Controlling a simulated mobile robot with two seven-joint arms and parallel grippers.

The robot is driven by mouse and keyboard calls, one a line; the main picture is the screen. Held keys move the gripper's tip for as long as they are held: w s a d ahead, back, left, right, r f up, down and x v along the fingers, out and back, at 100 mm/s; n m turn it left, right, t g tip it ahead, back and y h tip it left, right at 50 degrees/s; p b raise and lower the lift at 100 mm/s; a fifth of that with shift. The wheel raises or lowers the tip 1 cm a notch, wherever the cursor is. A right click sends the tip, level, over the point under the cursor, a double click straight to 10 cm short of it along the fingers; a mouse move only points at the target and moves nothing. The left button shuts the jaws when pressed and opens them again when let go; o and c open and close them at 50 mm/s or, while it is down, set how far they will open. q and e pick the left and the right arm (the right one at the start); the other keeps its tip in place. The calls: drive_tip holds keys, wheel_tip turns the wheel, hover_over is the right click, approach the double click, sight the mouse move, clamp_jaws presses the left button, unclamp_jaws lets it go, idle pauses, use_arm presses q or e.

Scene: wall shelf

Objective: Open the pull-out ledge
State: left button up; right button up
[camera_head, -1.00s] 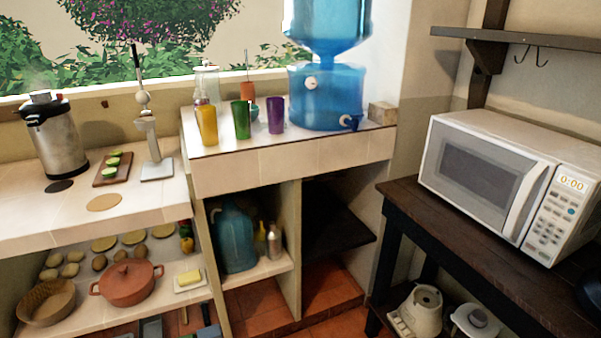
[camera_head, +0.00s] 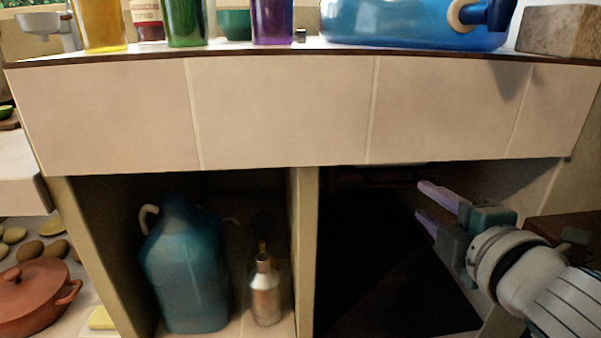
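The pull-out ledge appears to be the dark, nearly black board (camera_head: 385,265) in the right compartment under the tiled counter. Deep shadow hides its edges and how far it is pulled out. My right gripper (camera_head: 419,199) comes in from the right. It is open and empty, its two pale fingers apart and pointing left into the compartment. It appears above the board's right side, and I see no contact. A faint dark bar shows near the top of the opening, too dim to identify. My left gripper is out of view.
The tiled counter (camera_head: 280,105) overhangs the compartment, carrying coloured cups and a blue water dispenser (camera_head: 410,25). A divider (camera_head: 305,250) stands left of the opening. Beyond it are a blue jug (camera_head: 185,270) and a metal bottle (camera_head: 265,292). A dark table (camera_head: 565,228) edges the right.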

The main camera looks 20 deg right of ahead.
sight(398, 186)
drive_tip(key=x, duration=0.2)
drive_tip(key=b+x, duration=0.1)
drive_tip(key=x, duration=0.2)
drive_tip(key=b+x, duration=0.1)
drive_tip(key=x, duration=0.1)
drive_tip(key=shift+w+a+f, duration=0.25)
drive_tip(key=shift+w+d+b, duration=0.15)
drive_tip(key=shift+w+b, duration=0.25)
drive_tip(key=shift+w, duration=0.2)
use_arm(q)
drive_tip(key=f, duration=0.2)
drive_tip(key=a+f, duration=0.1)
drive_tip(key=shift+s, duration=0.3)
use_arm(e)
drive_tip(key=shift+c, duration=0.4)
clamp_jaws()
